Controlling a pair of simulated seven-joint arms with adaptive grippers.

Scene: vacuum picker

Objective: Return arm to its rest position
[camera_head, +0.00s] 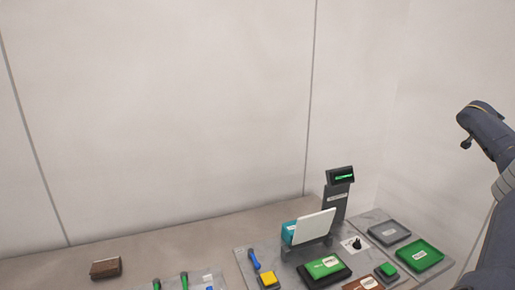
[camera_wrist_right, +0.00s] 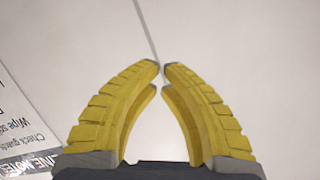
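My right arm (camera_head: 487,135) rises along the right edge of the head view, above and to the right of the bench. Its gripper cannot be made out there. In the right wrist view the right gripper (camera_wrist_right: 161,68) has two curved yellow fingers with their tips together. Nothing is held between them, and pale wall lies behind. My left arm and left gripper are not in view.
The bench (camera_head: 190,244) holds a stand with a small display (camera_head: 341,175), a white panel (camera_head: 314,227), a green block (camera_head: 323,266), a green tray (camera_head: 419,254), a grey tray (camera_head: 389,231) and a brown block (camera_head: 105,268). A printed sheet (camera_wrist_right: 22,125) shows at left. Space above the bench is clear.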

